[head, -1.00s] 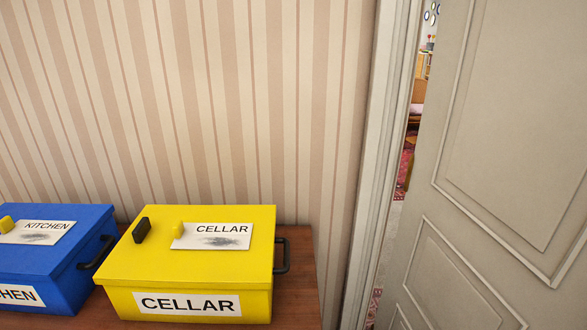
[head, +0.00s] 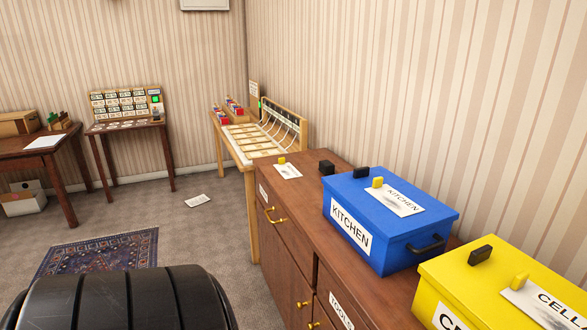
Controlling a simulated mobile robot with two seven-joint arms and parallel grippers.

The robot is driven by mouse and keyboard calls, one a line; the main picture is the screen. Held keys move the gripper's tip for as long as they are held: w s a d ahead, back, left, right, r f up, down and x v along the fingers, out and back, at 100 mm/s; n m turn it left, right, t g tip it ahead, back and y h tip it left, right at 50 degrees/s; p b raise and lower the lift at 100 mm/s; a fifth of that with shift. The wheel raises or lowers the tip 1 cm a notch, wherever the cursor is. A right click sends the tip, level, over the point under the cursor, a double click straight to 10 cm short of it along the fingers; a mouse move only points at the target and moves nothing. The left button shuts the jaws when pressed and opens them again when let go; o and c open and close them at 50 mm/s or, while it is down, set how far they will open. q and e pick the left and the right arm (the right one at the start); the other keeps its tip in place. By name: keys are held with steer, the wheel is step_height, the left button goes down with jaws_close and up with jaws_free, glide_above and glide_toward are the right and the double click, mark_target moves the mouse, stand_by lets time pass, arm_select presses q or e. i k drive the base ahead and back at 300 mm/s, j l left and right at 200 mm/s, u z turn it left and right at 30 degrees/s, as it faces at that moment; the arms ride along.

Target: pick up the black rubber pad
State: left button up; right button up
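Several small black blocks show, and I cannot tell which, if any, is the black rubber pad. One black block (head: 326,167) stands on the brown dresser (head: 385,283), just behind the blue KITCHEN box (head: 378,240). Another black block (head: 362,172) sits on the blue box's lid, beside a yellow knob (head: 377,182). A third black block (head: 480,255) lies on the lid of the yellow CELLAR box (head: 447,272), left of its yellow knob (head: 519,281). Neither of my grippers is in view.
A pale wooden table (head: 247,157) with a slotted rack stands beyond the dresser. A dark table (head: 133,127) with a display board stands by the far wall. Another table (head: 35,157) is at left. A patterned rug (head: 100,250) and a paper (head: 197,200) lie on the grey carpet.

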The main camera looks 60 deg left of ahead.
mark_target(327, 168)
steer(key=u, duration=1.6)
steer(key=z, duration=1.25)
steer(key=j+z, duration=0.85)
steer(key=j, duration=0.3)
steer(key=k+j+z, duration=0.1)
steer(key=j+z, duration=0.35)
steer(key=k+j, duration=0.1)
steer(key=j, duration=0.3)
steer(key=k+j+z, duration=0.15)
steer(key=j, duration=0.3)
steer(key=k+j, duration=0.15)
steer(key=j, duration=0.25)
steer(key=k+j+z, duration=0.1)
steer(key=j, duration=0.3)
steer(key=k+j+z, duration=0.1)
steer(key=j, duration=0.3)
steer(key=k, duration=0.1)
